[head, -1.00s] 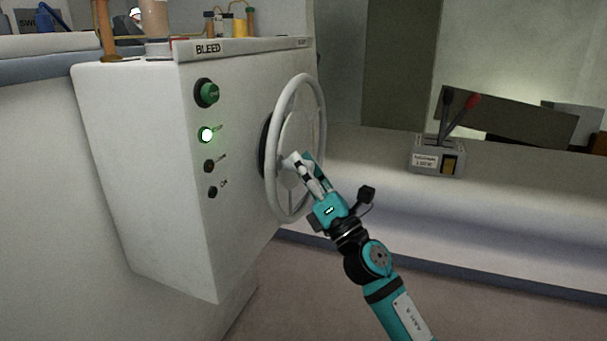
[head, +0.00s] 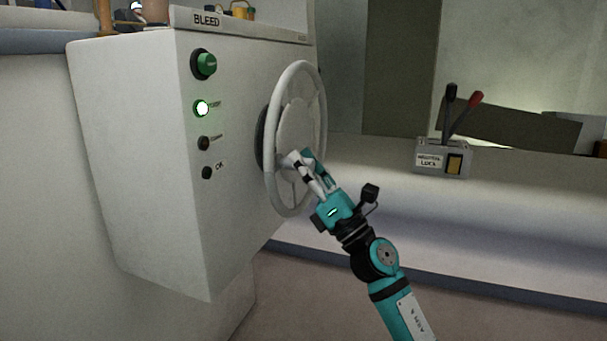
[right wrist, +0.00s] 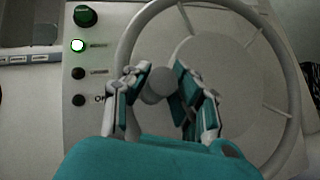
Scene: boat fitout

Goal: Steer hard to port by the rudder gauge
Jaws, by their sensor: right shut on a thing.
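The grey steering wheel (head: 321,112) stands upright on the right side of a white console. Its rim and spokes also show in the right wrist view (right wrist: 291,100). My right gripper (head: 298,157) is at the near face of the wheel, inside the rim. In the right wrist view, its fingers are either side of a grey round knob (right wrist: 157,86) on the wheel and are shut on it. Part of the knob is hidden by the fingers. I cannot make out a rudder gauge in these views. My left gripper is not in view.
The white console (head: 130,190) carries a green button (head: 204,64), a lit green lamp (head: 202,108) and two dark buttons below. A grey lever box (head: 443,158) labelled neutral lock, with black and red levers, sits on the ledge (head: 365,185) to the right.

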